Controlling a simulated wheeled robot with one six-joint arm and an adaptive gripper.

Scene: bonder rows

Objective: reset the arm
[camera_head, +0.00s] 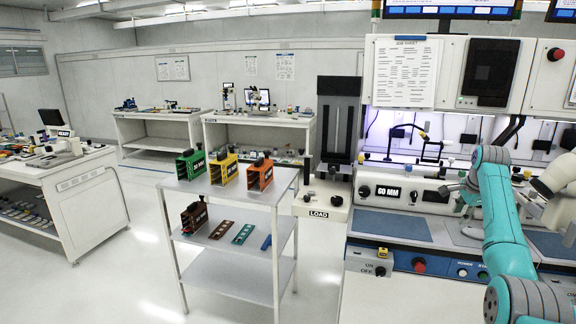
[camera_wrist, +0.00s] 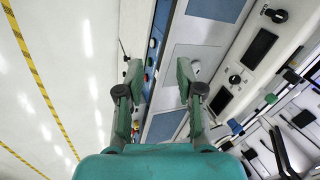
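My teal arm (camera_head: 497,215) is raised at the right in the head view, in front of the bonder machine (camera_head: 405,195). The head view does not show the fingers clearly. In the wrist view my gripper (camera_wrist: 157,80) is open, with its two fingers wide apart and nothing between them. Beyond the fingers lie the machine's blue-edged front and its grey-blue pads (camera_wrist: 190,62), at some distance. The gripper touches nothing that I can see.
A cart (camera_head: 230,188) holds green (camera_head: 190,165), yellow (camera_head: 224,169) and orange (camera_head: 260,174) magazines on top, with a brown one (camera_head: 194,216) and flat strips below. White benches (camera_head: 85,190) stand left and behind. Open floor (camera_head: 135,270) lies left of the cart.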

